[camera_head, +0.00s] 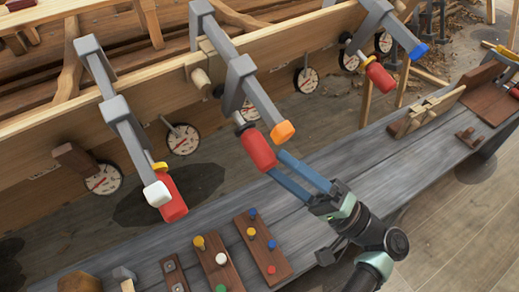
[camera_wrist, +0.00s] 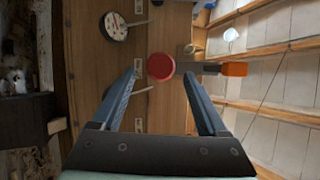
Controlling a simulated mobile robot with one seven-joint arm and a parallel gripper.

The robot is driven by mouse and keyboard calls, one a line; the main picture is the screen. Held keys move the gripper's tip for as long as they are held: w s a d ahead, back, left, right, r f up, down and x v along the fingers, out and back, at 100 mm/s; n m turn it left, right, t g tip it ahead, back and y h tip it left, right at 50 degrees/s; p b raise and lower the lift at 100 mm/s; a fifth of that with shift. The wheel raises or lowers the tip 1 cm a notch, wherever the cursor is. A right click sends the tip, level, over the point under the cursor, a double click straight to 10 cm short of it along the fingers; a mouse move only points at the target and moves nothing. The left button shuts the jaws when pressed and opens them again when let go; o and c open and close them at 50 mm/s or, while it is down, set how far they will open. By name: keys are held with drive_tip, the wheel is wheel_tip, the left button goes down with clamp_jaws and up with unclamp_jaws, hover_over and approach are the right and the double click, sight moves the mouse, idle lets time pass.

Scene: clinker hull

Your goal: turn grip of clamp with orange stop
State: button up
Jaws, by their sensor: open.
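The clamp with the orange stop (camera_head: 282,131) is the middle one, with a grey bar (camera_head: 262,98) across the plank edge. Its red grip (camera_head: 258,149) hangs beside the stop. My gripper (camera_head: 275,162) is open, its two blue fingers pointing at the grip's lower end. In the wrist view, the grip's round red end (camera_wrist: 160,67) lies in line with the gap between my fingertips (camera_wrist: 160,75), with room on both sides. The fingers do not visibly touch it. The orange stop (camera_wrist: 235,69) is to the right there, outside the right finger.
A clamp with a white stop (camera_head: 157,194) stands left, and one with a blue stop (camera_head: 418,51) right. Several round dials (camera_head: 183,140) hang along the hull plank (camera_head: 140,90). The grey bench (camera_head: 345,160) below carries a peg board (camera_head: 262,245) and wooden tools.

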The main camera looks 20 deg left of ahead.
drive_tip(key=v, duration=0.5)
drive_tip(key=shift+d+b, duration=0.1)
drive_tip(key=shift+b, duration=0.2)
idle(1.0)
drive_tip(key=n+t+h+b, duration=0.3)
drive_tip(key=n+t+h, duration=0.35)
drive_tip(key=n, duration=0.45)
approach(273, 166)
drive_tip(key=x, duration=1.2)
drive_tip(key=shift+w+a+f+b, duration=0.2)
drive_tip(key=shift+w+a+b, duration=0.1)
drive_tip(key=shift+b, duration=0.1)
